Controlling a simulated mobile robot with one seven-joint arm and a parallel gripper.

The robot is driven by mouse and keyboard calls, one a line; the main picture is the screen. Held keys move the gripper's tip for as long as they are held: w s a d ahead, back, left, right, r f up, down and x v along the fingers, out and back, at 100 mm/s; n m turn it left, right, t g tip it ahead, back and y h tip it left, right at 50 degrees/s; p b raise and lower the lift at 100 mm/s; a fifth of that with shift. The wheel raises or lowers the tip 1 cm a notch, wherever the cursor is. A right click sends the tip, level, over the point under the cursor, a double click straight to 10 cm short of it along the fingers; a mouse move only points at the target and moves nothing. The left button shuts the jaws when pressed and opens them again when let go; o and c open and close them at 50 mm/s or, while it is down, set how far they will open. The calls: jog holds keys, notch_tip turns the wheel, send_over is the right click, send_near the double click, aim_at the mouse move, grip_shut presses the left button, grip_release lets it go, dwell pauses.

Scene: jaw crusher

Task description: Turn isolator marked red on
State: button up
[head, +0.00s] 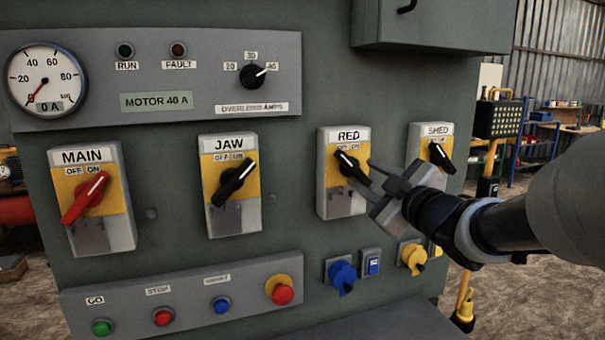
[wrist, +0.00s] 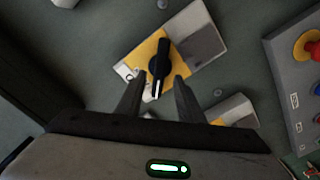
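The isolator marked RED (head: 334,203) is a grey box with a yellow plate on the panel, between the JAW and SHED isolators. Its black handle (head: 348,165) has its white line tilted up-left, towards OFF. My gripper (head: 367,174) is open at the right of this handle, its fingers pointing at it. In the wrist view the handle (wrist: 158,62) shows in line with the gap between my open fingers (wrist: 157,82), one on each side of its white-marked end. I cannot tell whether either finger touches it.
The JAW isolator (head: 231,217) and red-handled MAIN isolator (head: 116,232) are to the left; SHED (head: 424,135) is close on the right. Blue and yellow sockets (head: 342,275) sit below. A button strip (head: 130,302) is at lower left, and a cabinet box (head: 435,24) juts out above.

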aim_at(356, 170)
jog(key=shift+x, duration=2.05)
grip_shut()
